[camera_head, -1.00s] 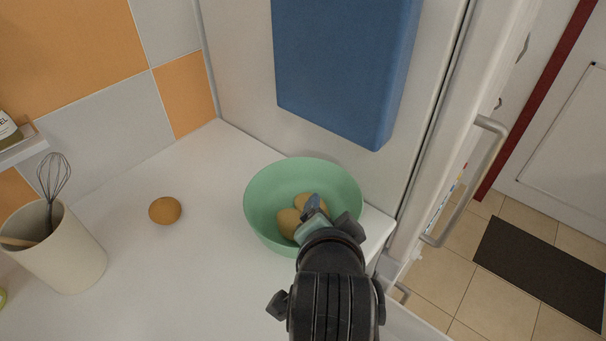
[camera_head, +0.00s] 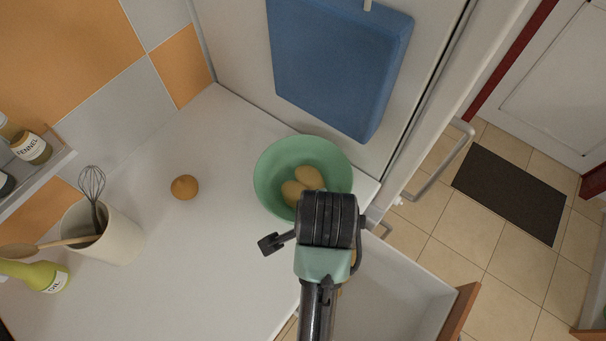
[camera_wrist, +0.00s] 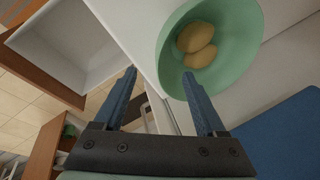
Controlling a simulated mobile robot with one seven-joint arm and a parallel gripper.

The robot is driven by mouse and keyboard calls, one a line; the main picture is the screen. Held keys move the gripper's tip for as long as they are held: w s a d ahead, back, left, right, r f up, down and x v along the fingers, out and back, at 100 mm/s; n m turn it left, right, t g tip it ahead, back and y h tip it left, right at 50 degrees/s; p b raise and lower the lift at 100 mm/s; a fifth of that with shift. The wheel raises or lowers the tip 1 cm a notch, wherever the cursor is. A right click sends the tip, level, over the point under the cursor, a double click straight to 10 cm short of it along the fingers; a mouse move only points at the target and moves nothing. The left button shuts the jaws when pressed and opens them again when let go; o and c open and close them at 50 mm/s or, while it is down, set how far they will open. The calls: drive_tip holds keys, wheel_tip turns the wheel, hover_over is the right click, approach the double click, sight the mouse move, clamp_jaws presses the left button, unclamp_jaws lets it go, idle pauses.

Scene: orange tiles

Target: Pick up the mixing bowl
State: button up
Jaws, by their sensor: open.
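The green mixing bowl (camera_head: 270,185) stands upright on the white counter near its right corner, with two yellowish potato-like items (camera_head: 300,184) inside. The bowl also shows in the wrist view (camera_wrist: 240,62). In the head view my arm covers the bowl's near edge, and my fingertips are hidden. In the wrist view my gripper (camera_wrist: 160,88) is open with two blue fingers apart. The right fingertip appears close to or overlapping the bowl's near rim. I cannot tell whether it touches. Nothing is between the fingers.
A blue panel (camera_head: 340,70) hangs on the white cabinet side behind the bowl. An open drawer (camera_head: 400,290) lies below the counter's front edge. A round brown item (camera_head: 184,187) and a utensil crock (camera_head: 112,240) stand left.

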drive_tip(key=x, duration=0.5)
drive_tip(key=shift+w+f, duration=0.15)
drive_tip(key=shift+f, duration=0.2)
drive_tip(key=shift+w+p+x, duration=0.2)
drive_tip(key=shift+p+x, duration=0.55)
drive_tip(key=shift+x, duration=1.8)
drive_tip(key=shift+a, duration=0.15)
clamp_jaws()
drive_tip(key=shift+r, duration=0.15)
